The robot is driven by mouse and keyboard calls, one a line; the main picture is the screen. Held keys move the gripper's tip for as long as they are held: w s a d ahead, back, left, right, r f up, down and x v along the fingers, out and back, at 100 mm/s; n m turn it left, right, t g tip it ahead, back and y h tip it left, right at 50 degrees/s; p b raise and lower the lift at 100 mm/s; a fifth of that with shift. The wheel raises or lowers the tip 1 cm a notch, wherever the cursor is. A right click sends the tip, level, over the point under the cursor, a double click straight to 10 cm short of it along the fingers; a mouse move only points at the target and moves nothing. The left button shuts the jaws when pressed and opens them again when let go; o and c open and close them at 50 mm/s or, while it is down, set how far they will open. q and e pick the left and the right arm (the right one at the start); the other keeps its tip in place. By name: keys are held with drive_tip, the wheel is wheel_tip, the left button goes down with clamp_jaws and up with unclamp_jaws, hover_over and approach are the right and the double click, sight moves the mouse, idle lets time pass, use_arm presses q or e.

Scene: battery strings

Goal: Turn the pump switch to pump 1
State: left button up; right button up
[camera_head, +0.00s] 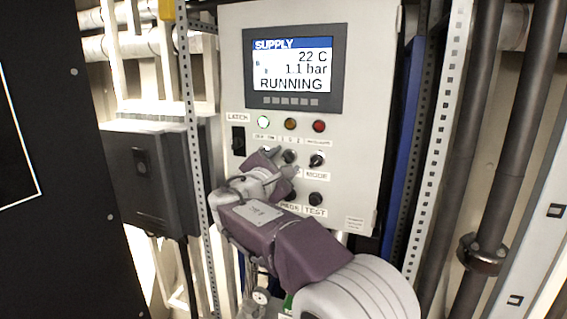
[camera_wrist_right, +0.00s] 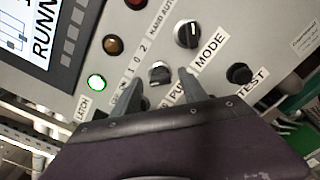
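The pump switch (camera_head: 289,157) is a round black knob with a light face, under the "1 0 2" marks on the grey control panel (camera_head: 228,60). In the right wrist view the pump switch (camera_wrist_right: 159,73) sits between the two fingertips of my right gripper (camera_wrist_right: 160,76). The fingers are apart, with a visible gap on each side of the knob. I cannot tell how far the tips reach around it. In the head view my right gripper (camera_head: 281,163) comes from below and hides part of the panel. My left gripper is not in view.
The mode switch (camera_head: 316,160) is close to the right, with the test button (camera_head: 316,199) below it. The latch switch (camera_head: 238,140) is to the left. The display (camera_head: 290,68) reads RUNNING, and the green lamp (camera_head: 263,121) is lit. A grey box (camera_head: 150,180) stands left.

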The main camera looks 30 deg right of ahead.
drive_tip(key=shift+s+a+f, duration=0.1)
drive_tip(key=shift+a, duration=0.1)
drive_tip(key=b+v, duration=0.3)
drive_tip(key=v, duration=0.5)
drive_tip(key=shift+s+a, duration=0.2)
drive_tip(key=shift+s, duration=0.1)
